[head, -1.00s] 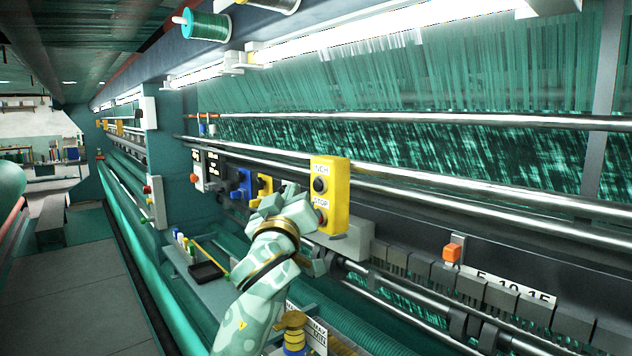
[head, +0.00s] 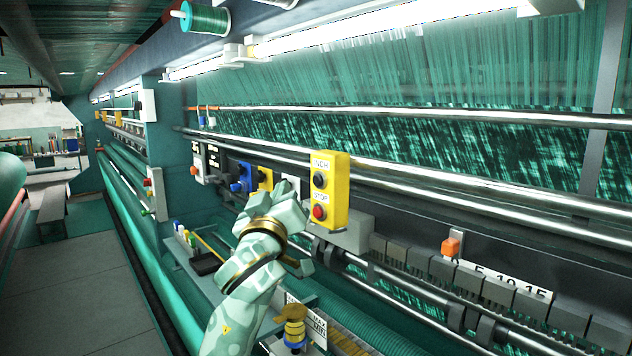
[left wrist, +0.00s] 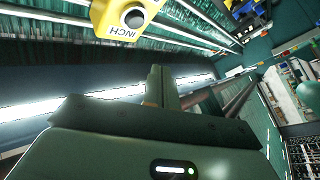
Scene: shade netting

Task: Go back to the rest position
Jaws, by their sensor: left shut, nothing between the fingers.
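My left gripper (head: 284,192) is shut and empty in the head view, in front of the machine. It is just left of the yellow INCH/STOP control box (head: 328,192), with a small gap between them. The box has a black button above a red STOP button, and both are uncovered. My right gripper is in neither view.
An orange slider (head: 450,247) sits on the numbered scale at the right. A shelf with a dark tray (head: 205,264) and several small bottles is left of my forearm. Long steel rollers (head: 420,178) run behind. The walkway (head: 75,300) at the left is clear.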

